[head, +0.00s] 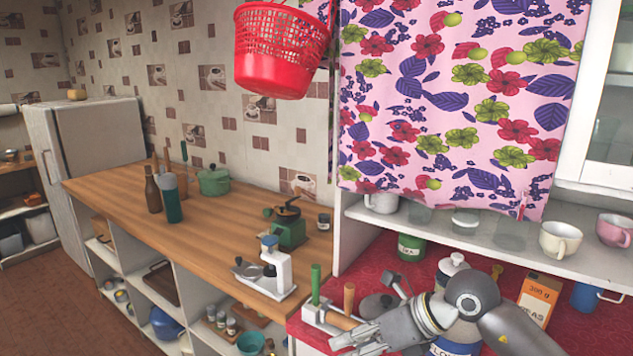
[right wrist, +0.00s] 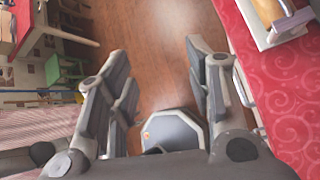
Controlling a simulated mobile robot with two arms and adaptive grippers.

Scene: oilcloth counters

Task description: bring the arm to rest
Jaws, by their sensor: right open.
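My right gripper (head: 368,314) reaches in from the lower right of the head view, in front of the red counter (head: 375,258). In the right wrist view its two grey fingers (right wrist: 155,52) stand wide apart with nothing between them. Brown floor (right wrist: 158,75) shows through the gap. The red counter runs along the right of that view, beside the gripper. My left gripper is in neither view.
Close to the right gripper stand a white holder (head: 312,317) with a green-handled item, a white-lidded jar (head: 453,266) and an orange box (head: 540,297). A shelf (head: 420,225) with cups hangs above. The wooden counter's (head: 115,185) front left is clear.

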